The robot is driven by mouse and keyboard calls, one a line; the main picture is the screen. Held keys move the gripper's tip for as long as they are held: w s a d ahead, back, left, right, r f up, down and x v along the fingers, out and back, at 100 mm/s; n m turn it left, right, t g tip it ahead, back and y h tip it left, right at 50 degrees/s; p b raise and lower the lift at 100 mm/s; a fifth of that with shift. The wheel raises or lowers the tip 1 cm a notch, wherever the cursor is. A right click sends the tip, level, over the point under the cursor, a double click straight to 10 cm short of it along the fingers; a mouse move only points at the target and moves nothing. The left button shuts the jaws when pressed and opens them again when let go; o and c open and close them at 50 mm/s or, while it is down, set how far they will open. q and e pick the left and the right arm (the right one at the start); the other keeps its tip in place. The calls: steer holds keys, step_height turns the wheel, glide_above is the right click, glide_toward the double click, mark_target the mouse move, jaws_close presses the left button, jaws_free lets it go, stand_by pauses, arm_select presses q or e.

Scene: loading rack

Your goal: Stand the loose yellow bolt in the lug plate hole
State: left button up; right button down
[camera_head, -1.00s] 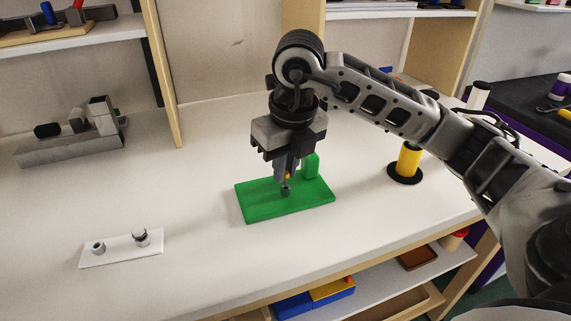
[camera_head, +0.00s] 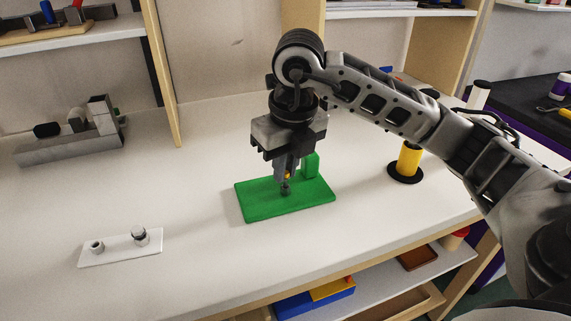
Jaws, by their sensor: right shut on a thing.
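The green lug plate (camera_head: 260,203) lies flat on the white bench, with an upright green block (camera_head: 311,165) at its back right. My right gripper (camera_head: 286,182) points down over the plate, shut on the yellow bolt (camera_head: 289,176). Only a small yellow bit of the bolt shows between the fingers. The fingertips are at or just above a small grey part (camera_head: 286,189) on the plate. The hole is hidden, and I cannot tell whether the bolt is in it. My left gripper is not in view.
A white plate (camera_head: 118,250) with two grey posts lies at the front left. A grey vise-like block (camera_head: 70,145) stands at the back left. A yellow cylinder on a black base (camera_head: 408,160) stands right of the green plate. The bench between is clear.

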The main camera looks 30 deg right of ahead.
steer(key=shift+f+b, duration=0.45)
steer(key=shift+f, duration=0.1)
steer(key=shift+f, duration=0.1)
stand_by(0.6)
steer(key=c, duration=1.4)
jaws_free()
steer(key=shift+o, duration=0.2)
